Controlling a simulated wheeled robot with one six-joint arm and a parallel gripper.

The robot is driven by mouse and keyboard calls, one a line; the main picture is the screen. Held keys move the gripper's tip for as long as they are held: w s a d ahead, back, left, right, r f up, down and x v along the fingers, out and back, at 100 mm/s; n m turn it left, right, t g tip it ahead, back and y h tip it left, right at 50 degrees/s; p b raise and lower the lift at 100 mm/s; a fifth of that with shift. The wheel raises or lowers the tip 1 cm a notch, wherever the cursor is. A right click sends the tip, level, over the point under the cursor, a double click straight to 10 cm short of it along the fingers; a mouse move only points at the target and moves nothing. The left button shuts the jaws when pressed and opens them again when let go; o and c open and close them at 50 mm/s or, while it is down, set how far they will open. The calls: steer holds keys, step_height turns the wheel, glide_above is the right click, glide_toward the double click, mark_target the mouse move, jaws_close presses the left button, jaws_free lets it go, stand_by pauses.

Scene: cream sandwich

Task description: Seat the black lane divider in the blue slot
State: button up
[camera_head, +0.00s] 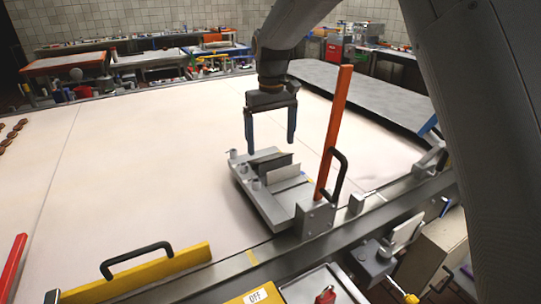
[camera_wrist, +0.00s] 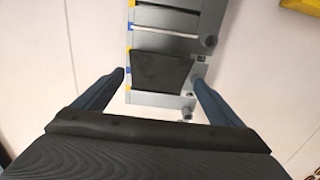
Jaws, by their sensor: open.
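The black lane divider (camera_wrist: 162,72) is a dark plate on the grey slotted fixture (camera_wrist: 176,18) in the wrist view. It looks tilted, and I cannot tell how deep its lower edge sits. In the head view the divider (camera_head: 271,162) stands behind a pale plate on the fixture (camera_head: 279,217). Small blue marks (camera_wrist: 129,70) and yellow marks line the fixture's left edge; which slot is the blue one is not clear. My gripper (camera_head: 271,147) is open and empty above the fixture. In the wrist view its fingers (camera_wrist: 160,79) flank the divider, apart from it.
An upright orange bar (camera_head: 336,130) with a black handle stands close right of the fixture. A yellow bar (camera_head: 140,275) with a black handle lies along the front edge. Small posts rise from the fixture.

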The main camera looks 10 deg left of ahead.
mark_target(272, 157)
steer(key=shift+d+f+p, duration=0.1)
steer(key=shift+f+p, duration=0.85)
steer(key=shift+f, duration=1.45)
steer(key=c, duration=0.8)
step_height(272, 157, up, 13)
steer(key=w+d+m, duration=0.1)
steer(key=w+m, duration=0.1)
steer(key=m, duration=0.7)
step_height(272, 157, down, 10)
steer(key=p, duration=0.3)
steer(key=shift+w+f, duration=0.1)
